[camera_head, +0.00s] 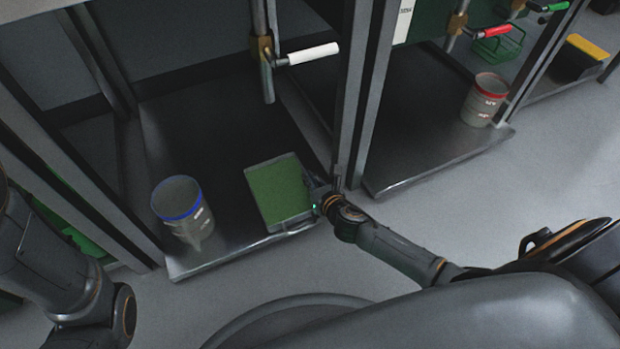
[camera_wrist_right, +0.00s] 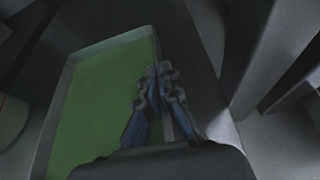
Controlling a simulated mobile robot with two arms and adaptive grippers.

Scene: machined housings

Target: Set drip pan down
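The drip pan (camera_head: 278,192) is a shallow rectangular tray with a grey rim and a green inside. It is over the dark metal base plate (camera_head: 218,135), right of a blue-rimmed bucket. I cannot tell whether it touches the plate. My right gripper (camera_head: 314,199) is at the pan's right edge. In the right wrist view the fingers (camera_wrist_right: 160,78) close together on the rim of the pan (camera_wrist_right: 62,92), which looks about level. My left arm shows at the lower left, but its gripper is out of view.
The blue-rimmed bucket (camera_head: 184,212) stands left of the pan. A pipe with a white-handled valve (camera_head: 313,53) hangs above the plate. A frame post (camera_head: 358,95) rises just right of the pan. A red-rimmed bucket (camera_head: 484,100) stands on the neighbouring plate (camera_head: 425,140).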

